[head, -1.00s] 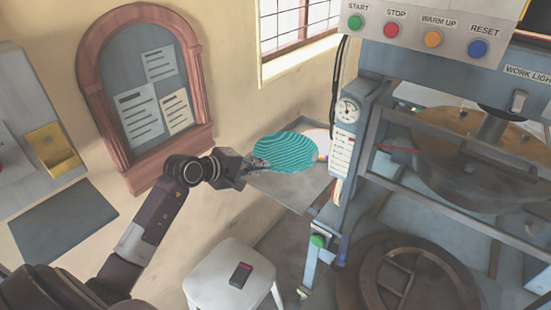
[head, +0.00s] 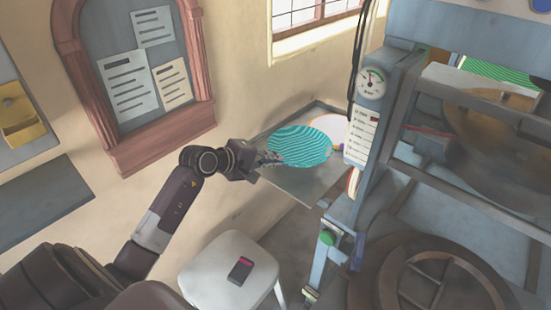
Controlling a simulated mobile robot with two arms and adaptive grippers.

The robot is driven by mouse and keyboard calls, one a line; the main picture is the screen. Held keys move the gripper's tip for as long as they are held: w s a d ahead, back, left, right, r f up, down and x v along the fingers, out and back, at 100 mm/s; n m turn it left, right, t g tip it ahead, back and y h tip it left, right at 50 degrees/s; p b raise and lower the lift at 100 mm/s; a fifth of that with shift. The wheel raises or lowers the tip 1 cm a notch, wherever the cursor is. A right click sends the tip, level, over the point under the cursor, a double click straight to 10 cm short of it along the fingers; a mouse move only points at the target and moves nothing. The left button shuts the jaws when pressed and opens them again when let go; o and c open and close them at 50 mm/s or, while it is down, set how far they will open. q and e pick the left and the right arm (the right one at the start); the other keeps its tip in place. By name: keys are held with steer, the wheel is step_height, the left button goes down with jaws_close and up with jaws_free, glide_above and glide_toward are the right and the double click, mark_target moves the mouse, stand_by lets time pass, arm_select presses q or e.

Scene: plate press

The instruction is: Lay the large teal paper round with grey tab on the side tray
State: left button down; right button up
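The large teal paper round (head: 301,147) with wavy stripes is over the grey side tray (head: 292,186), beside the press. My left gripper (head: 272,158) is at the left edge of the round, where the grey tab would be; the tab is hidden by the fingers. The fingers look closed on that edge. I cannot tell whether the round touches the tray or hangs just above it. A white round with a coloured rim (head: 329,127) lies on the tray, partly behind the teal round. My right gripper is not in view.
The press frame with a gauge (head: 371,82) stands right of the tray and hides part of it. A white stool (head: 225,277) with a dark and pink handheld device (head: 240,268) is in front. A framed notice board (head: 140,75) hangs on the wall at left.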

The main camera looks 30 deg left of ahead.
mark_target(275, 181)
arm_select(q)
steer(key=shift+f+b, duration=1.2)
steer(key=shift+f, duration=1.5)
steer(key=shift+f+b, duration=0.55)
steer(key=c, duration=2.1)
jaws_free()
steer(key=shift+s, duration=0.1)
